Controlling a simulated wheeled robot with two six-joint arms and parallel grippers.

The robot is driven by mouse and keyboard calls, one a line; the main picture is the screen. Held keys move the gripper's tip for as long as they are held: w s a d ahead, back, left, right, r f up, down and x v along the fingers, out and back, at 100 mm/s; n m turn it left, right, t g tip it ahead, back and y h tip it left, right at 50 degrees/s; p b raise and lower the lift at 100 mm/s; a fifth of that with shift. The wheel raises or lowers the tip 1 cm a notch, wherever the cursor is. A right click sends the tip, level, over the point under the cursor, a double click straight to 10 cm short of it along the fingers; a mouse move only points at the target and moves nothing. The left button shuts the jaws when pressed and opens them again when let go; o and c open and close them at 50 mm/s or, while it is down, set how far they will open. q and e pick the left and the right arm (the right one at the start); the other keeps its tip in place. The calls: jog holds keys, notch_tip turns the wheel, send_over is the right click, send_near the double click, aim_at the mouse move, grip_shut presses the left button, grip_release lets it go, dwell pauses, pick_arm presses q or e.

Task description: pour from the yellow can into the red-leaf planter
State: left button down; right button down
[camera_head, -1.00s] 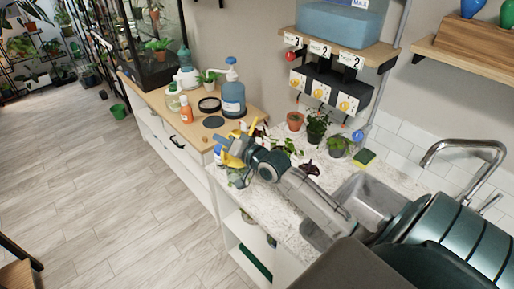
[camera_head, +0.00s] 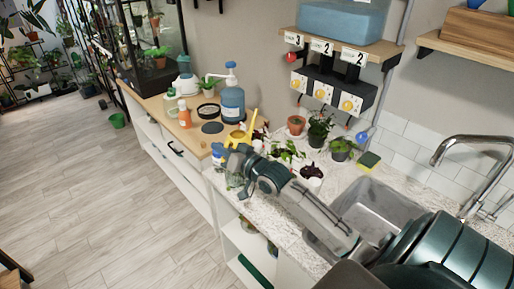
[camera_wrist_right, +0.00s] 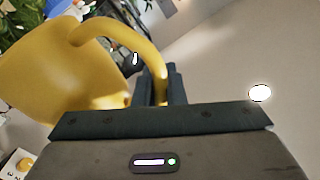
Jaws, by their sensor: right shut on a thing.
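The yellow can (camera_head: 235,139) shows just beyond my right gripper (camera_head: 236,160) in the head view, above the counter's left part. In the right wrist view the can (camera_wrist_right: 45,65) fills the left side, and its curved handle runs to my right fingers (camera_wrist_right: 157,86), which are shut on it. A small pot with dark red leaves (camera_head: 311,171), which looks like the red-leaf planter, stands on the counter right of the gripper, apart from the can. More dark reddish leaves show behind the can. My left gripper is out of view.
A green leafy plant (camera_head: 287,151) stands between the can and the dark-red-leaf pot. A terracotta pot (camera_head: 296,125) and other potted plants stand behind. A blue pump bottle (camera_head: 232,102) is on the wooden top. The sink (camera_head: 378,208) lies to the right.

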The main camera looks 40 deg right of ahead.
jog(key=shift+s+a+r+p, duration=0.25)
jog(key=shift+a+r+p, duration=0.25)
jog(key=shift+a+p, duration=0.15)
jog(key=shift+s+a+r+p, duration=0.3)
jog(key=shift+a+r+p, duration=0.25)
jog(key=shift+a+p, duration=0.05)
jog(key=shift+s+a+r+p, duration=0.25)
jog(key=shift+a+r+p, duration=0.25)
jog(key=shift+a+p, duration=0.15)
